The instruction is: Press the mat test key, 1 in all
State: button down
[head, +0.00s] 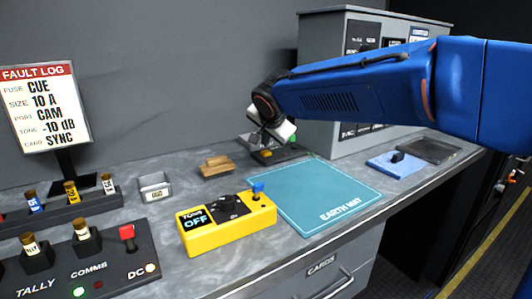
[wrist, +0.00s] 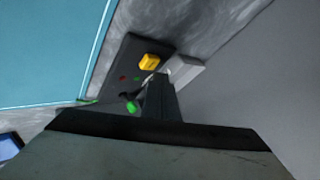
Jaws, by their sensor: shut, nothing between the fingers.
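A dark tester box (head: 284,155) stands at the back edge of the teal earth mat (head: 318,192), partly hidden by my gripper in the head view. In the wrist view, the box (wrist: 128,60) carries a yellow key (wrist: 150,61), with small red and green marks beside it. My gripper (head: 262,143) is shut and empty, pointing down over the box. In the wrist view, its fingertips (wrist: 157,80) show just below the yellow key and appear apart from it. I cannot tell the height gap.
A yellow tone box (head: 228,222) with a blue-topped lever stands left of the mat. A wooden-handled block (head: 216,167) and a metal tray (head: 155,187) are farther left. A blue pad (head: 394,164) lies right.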

aim_at(267, 154)
jog(key=shift+f, duration=0.25)
jog(key=shift+f, duration=0.15)
jog(key=shift+f, duration=0.45)
dwell(0.7)
jog(key=shift+r, duration=0.15)
dwell(0.3)
jog(key=shift+r, duration=0.7)
jog(key=shift+r, duration=0.1)
jog(key=shift+r, duration=2.4)
jog(key=shift+s, duration=0.1)
